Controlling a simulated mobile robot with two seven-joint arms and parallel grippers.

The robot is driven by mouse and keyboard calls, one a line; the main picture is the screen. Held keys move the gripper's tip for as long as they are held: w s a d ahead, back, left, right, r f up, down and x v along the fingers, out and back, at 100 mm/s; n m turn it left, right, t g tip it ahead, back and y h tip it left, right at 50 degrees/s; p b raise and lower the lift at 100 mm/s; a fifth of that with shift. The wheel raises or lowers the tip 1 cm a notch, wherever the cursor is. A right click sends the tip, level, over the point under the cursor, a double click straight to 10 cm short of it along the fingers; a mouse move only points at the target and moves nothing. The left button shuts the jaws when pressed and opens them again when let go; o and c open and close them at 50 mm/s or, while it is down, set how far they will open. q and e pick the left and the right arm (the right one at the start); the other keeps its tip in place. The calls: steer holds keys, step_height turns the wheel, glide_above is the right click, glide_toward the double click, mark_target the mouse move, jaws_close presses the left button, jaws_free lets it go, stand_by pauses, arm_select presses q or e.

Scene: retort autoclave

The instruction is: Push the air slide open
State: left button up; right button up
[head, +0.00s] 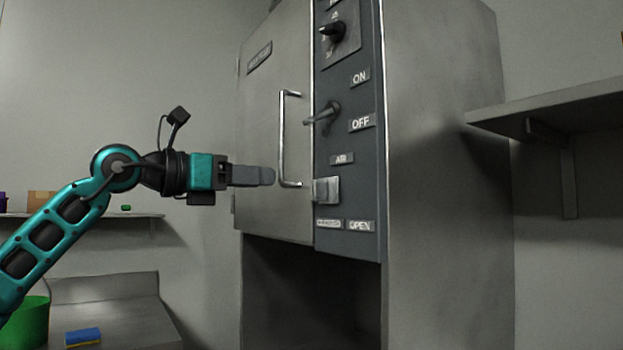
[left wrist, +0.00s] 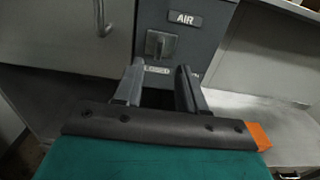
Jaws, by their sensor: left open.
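The air slide (head: 327,190) is a small pale metal block on the dark control panel (head: 352,205), under the AIR label. It sits at the left part of its strip, above a label at the left; the OPEN label (head: 360,226) is to the right. In the left wrist view the slide (left wrist: 160,44) is ahead of the fingers, above the CLOSED label (left wrist: 157,70). My left gripper (head: 266,176) is open and empty, left of the slide and in front of the door handle, apart from the slide. In the left wrist view its two fingers (left wrist: 158,85) point at the panel.
The autoclave door (head: 262,140) has a vertical bar handle (head: 283,140). An ON/OFF lever (head: 324,113) and a knob (head: 333,31) are above the slide. A wall shelf (head: 560,105) is at the right. A green bucket (head: 28,322) and a sponge (head: 83,337) are at the lower left.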

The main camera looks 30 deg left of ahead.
mark_target(311, 181)
arm_select(q)
steer(key=p+x, duration=0.2)
steer(key=x, duration=0.8)
steer(key=shift+w+d, duration=0.15)
steer(key=shift+w, duration=0.05)
jaws_close()
